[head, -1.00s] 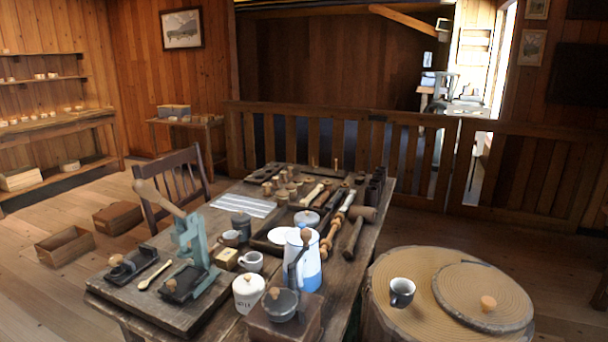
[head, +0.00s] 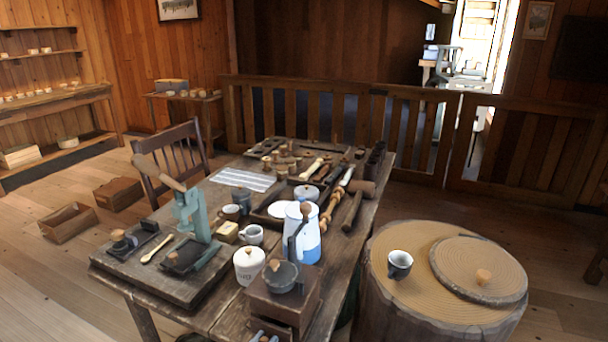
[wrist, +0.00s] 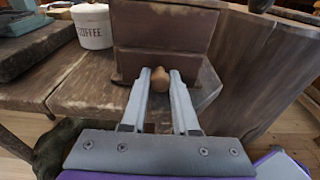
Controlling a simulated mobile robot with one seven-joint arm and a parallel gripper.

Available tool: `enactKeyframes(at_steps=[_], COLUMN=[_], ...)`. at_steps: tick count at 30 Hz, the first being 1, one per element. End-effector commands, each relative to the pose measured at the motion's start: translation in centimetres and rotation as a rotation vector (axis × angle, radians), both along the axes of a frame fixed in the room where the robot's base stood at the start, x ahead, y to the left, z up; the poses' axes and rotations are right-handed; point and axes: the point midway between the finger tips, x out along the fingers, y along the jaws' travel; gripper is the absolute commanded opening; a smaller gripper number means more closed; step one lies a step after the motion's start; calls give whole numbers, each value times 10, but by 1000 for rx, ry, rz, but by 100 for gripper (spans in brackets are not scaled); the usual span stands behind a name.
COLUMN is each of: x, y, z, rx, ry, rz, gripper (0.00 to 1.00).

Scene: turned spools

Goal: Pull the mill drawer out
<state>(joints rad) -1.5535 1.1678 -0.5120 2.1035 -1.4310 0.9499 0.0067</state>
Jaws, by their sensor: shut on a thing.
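The mill is a dark wooden box (head: 284,303) with a grey metal bowl (head: 282,277) on top, at the near edge of the long table. Its front also shows in the wrist view (wrist: 165,33). The drawer's round wooden knob (wrist: 160,82) sits low on that front, between my fingers. My gripper (wrist: 160,75) is shut on the knob, one finger on each side. I cannot tell for certain how far the drawer stands out.
A white coffee canister (head: 250,265) stands just left of the mill, and a white and blue pot (head: 304,240) behind it. A teal press (head: 190,215) on a board is farther left. A round stump table (head: 400,300) with a cup (head: 399,264) is at the right.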

Motion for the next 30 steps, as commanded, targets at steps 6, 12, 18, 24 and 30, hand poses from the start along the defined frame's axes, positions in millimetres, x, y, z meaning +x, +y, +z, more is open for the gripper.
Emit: enactKeyframes(at_steps=[6,12,18,24,30], x=[-13,-24,-35,-47,-58], y=[6,11,16,20,25], z=[0,1,1,1,1], rx=[0,0,0,2,2], ry=[2,2,2,3,3], rz=[2,3,3,3,3], gripper=[0,0,0,0,0])
